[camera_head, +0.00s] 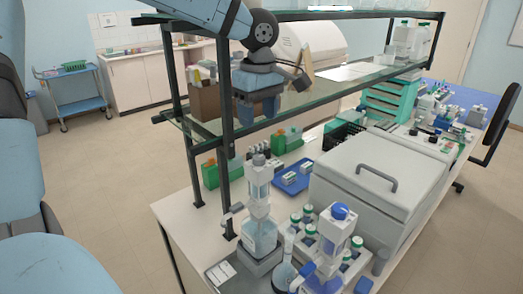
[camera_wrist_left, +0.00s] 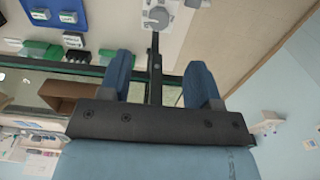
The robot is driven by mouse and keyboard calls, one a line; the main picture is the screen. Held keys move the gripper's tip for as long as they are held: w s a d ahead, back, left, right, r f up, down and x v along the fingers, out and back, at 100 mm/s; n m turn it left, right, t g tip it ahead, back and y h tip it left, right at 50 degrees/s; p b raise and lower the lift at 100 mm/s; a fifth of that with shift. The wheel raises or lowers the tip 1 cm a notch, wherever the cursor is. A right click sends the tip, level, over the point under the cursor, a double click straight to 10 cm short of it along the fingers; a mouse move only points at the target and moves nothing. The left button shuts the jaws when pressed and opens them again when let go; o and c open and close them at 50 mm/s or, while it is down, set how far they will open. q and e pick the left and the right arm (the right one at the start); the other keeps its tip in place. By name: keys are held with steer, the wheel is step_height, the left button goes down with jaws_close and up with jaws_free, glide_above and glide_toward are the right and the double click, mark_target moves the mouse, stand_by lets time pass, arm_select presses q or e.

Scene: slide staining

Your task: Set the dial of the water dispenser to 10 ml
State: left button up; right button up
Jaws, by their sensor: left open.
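The bottle-top water dispenser (camera_head: 259,190) stands upright on its bottle (camera_head: 259,238) near the front left of the bench. Its dial and setting are too small to read. What looks like its top shows at the upper edge of the left wrist view (camera_wrist_left: 160,18). My left gripper (camera_head: 258,112) is open and empty, high above and behind the dispenser, by the glass shelf and its black post. My right gripper is out of view.
A blue-capped bottle (camera_head: 338,228) and several green-capped bottles stand right of the dispenser. A grey lidded box (camera_head: 375,185) is behind them. The glass shelf (camera_head: 300,97) and black post (camera_head: 225,150) are close to my left gripper. A cardboard box (camera_head: 204,103) sits on the shelf.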

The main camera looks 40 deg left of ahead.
mark_target(259, 157)
arm_select(q)
step_height(259, 157, down, 10)
steer(key=shift+w+a+f+p, duration=0.1)
steer(key=shift+f+p, duration=0.1)
steer(key=shift+p, duration=0.6)
steer(key=c, duration=0.9)
